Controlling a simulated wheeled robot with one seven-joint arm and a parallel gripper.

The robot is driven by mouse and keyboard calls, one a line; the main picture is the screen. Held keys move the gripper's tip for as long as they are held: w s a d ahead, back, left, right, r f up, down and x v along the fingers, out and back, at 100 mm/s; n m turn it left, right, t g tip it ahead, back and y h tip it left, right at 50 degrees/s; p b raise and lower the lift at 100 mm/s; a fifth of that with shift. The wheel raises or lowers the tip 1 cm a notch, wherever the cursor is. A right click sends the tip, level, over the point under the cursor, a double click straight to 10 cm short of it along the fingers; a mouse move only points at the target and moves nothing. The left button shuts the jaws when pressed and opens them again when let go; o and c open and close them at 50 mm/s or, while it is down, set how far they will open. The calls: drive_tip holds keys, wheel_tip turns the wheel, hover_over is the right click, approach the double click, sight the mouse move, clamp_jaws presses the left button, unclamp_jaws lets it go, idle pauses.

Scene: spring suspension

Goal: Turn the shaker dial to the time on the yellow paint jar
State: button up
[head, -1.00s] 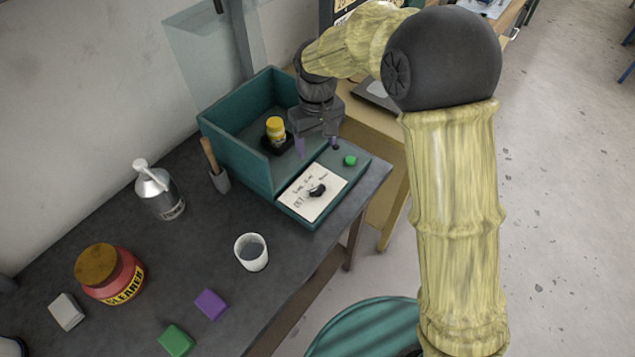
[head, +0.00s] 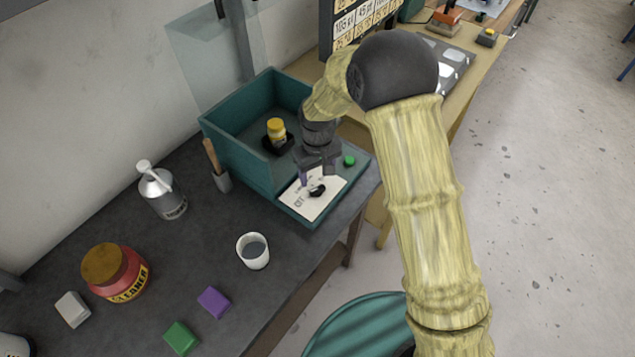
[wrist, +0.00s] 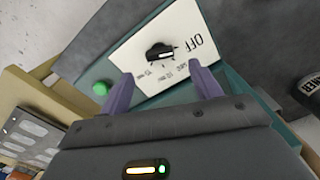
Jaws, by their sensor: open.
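The black dial (head: 317,191) sits on a white label plate (head: 300,204) at the front of the teal shaker. In the wrist view the dial (wrist: 160,52) has a small white mark. OFF reads upside down at the plate's right; the smaller time labels are hard to read. The yellow paint jar (head: 276,127) stands upright in a dark holder inside the shaker box; its time is too small to read. My gripper (head: 318,180) is open and empty, just above and behind the dial. In the wrist view its purple fingertips (wrist: 160,72) are apart, with the dial beyond the gap.
A green button (head: 349,160) is beside the plate. The teal box wall (head: 235,160) rises behind the panel.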

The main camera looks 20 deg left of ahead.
sight(318, 188)
wheel_tip(318, 188, down, 6)
drive_tip(key=shift+f+p, duration=0.2)
drive_tip(key=shift+p, duration=0.45)
drive_tip(key=c, duration=1)
